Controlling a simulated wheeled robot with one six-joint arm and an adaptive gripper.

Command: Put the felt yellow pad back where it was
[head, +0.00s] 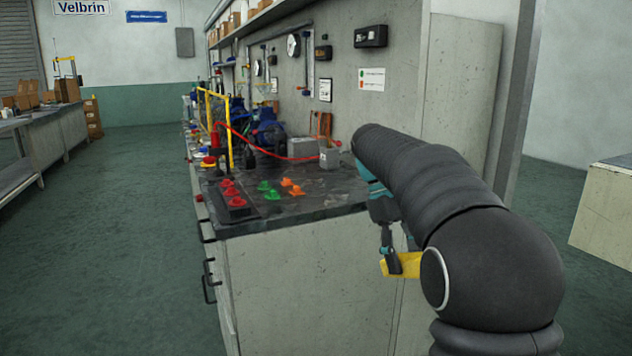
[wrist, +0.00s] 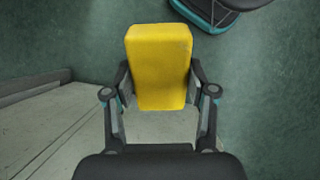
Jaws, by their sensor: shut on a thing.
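The yellow pad (wrist: 160,60) is a plain block with rounded edges, held between the two fingers of my gripper (wrist: 160,97) in the wrist view. Green floor shows beyond it. In the head view the pad (head: 405,264) shows partly, below my arm, with one finger of my gripper (head: 394,262) against it. It hangs in front of the pale cabinet side, lower than the worktop. My arm hides part of the pad and gripper there.
The dark worktop (head: 300,205) carries a black tray with red knobs (head: 235,200), green pieces (head: 268,190) and orange pieces (head: 291,187). A yellow frame (head: 230,130), a red cable (head: 262,148) and a grey box (head: 305,152) stand behind. Open green floor (head: 110,250) lies left.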

